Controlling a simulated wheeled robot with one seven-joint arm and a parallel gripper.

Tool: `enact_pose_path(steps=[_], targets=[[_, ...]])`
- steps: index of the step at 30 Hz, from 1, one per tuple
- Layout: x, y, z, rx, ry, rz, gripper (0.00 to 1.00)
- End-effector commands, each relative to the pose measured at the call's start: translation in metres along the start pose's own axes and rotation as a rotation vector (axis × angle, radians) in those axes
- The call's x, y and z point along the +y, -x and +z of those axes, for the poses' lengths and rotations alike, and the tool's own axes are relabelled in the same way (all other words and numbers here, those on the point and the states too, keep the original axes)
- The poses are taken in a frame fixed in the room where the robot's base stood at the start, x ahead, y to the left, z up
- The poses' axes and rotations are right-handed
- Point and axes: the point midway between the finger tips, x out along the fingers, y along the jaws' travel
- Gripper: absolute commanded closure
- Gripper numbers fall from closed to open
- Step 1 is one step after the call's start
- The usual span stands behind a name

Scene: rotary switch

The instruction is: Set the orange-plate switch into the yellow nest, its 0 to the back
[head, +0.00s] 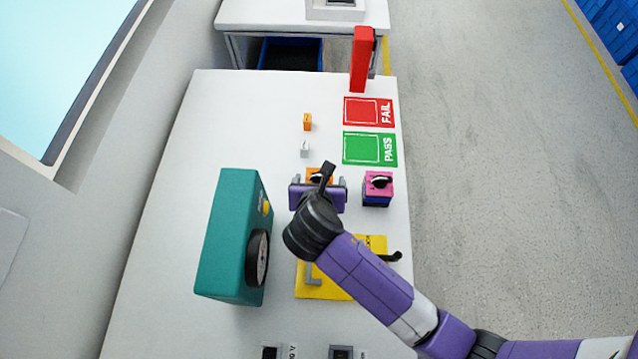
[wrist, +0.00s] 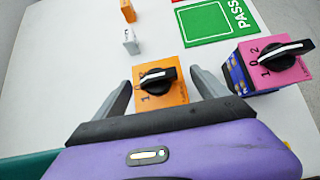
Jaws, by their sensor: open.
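The orange-plate switch (wrist: 176,97) stands on the white table, with a black knob and a white pointer line. In the head view the switch (head: 311,171) is partly hidden by my wrist.
A pink-plate switch (head: 378,190) stands close to the right of my gripper. A teal box (head: 223,240) with a black wheel is at left. Green PASS (head: 370,149) and red FAIL (head: 368,111) mats, a red post (head: 361,60) and small orange and white blocks lie behind.

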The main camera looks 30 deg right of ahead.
Motion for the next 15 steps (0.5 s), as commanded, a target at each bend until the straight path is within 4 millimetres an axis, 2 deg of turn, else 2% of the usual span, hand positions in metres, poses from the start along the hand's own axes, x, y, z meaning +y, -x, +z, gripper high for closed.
enact_pose_path(steps=[3, 4, 15], targets=[[0.0001, 0.0002, 0.0001, 0.0, 0.0, 0.0, 0.16], [0.0002, 0.0003, 0.0, 0.0, 0.0, 0.0, 0.2], [0.0002, 0.0005, 0.0, 0.0, 0.0, 0.0, 0.93]])
